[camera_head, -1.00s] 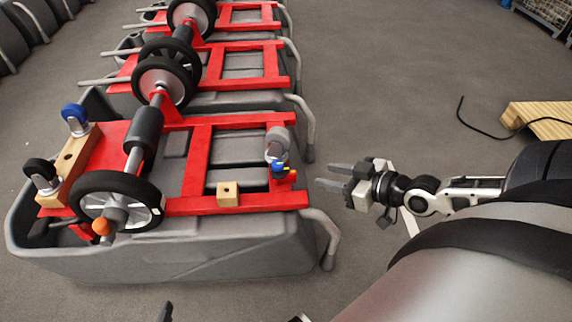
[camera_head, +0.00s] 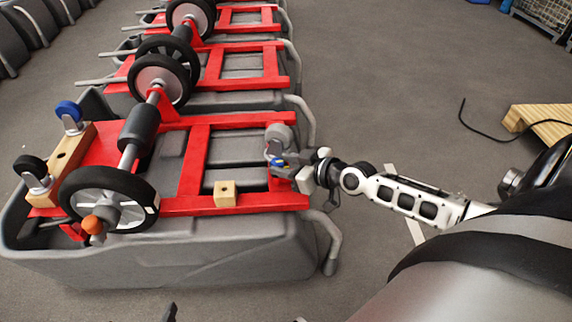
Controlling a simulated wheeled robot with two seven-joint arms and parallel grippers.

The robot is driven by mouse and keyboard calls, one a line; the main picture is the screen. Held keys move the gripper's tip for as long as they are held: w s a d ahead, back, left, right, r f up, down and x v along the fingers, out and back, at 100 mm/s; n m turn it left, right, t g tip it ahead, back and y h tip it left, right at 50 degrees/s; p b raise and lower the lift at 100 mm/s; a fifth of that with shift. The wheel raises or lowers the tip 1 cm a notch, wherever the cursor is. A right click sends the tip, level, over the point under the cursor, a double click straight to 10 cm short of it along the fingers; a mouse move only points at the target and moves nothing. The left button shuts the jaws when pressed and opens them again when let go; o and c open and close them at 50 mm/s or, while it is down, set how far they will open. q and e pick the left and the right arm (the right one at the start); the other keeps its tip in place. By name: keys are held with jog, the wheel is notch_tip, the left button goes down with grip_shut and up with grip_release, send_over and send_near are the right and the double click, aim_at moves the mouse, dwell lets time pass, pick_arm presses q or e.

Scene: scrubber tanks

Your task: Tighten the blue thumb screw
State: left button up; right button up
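My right gripper (camera_head: 277,163) reaches in from the right to the right end of the near red frame (camera_head: 195,165). Its fingers are at the blue thumb screw, just below a grey caster wheel (camera_head: 279,136). The fingers hide most of the screw, and only a little blue shows by the fingertips. I cannot tell whether they are closed on it or merely around it. A small dark tip at the bottom edge may be part of my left gripper; its state does not show.
The red frame sits on a grey scrubber tank (camera_head: 190,255). A wooden block (camera_head: 224,193) lies on the frame's front bar. A large black wheel (camera_head: 108,198) and a wooden bar with casters (camera_head: 68,165) are at left.

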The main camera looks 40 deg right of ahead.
pick_arm(q)
jog(key=shift+s, duration=0.1)
pick_arm(e)
jog(key=shift+c, duration=0.4)
jog(key=c, duration=0.6)
jog(key=m+h+p, duration=0.1)
jog(key=p, duration=0.3)
jog(key=shift+r+t+p, duration=0.3)
jog(key=shift+f, duration=0.25)
pick_arm(q)
jog(key=shift+t+y, duration=0.3)
jog(key=shift+y, duration=0.1)
jog(key=r, duration=0.1)
jog(key=a+r, duration=0.1)
jog(key=r, duration=0.1)
jog(key=s+a+r, duration=0.1)
jog(key=r, duration=0.1)
pick_arm(e)
jog(key=o, duration=0.7)
jog(key=shift+c, duration=0.2)
pick_arm(q)
jog(key=shift+w+d, duration=0.1)
pick_arm(e)
jog(key=shift+a, duration=0.1)
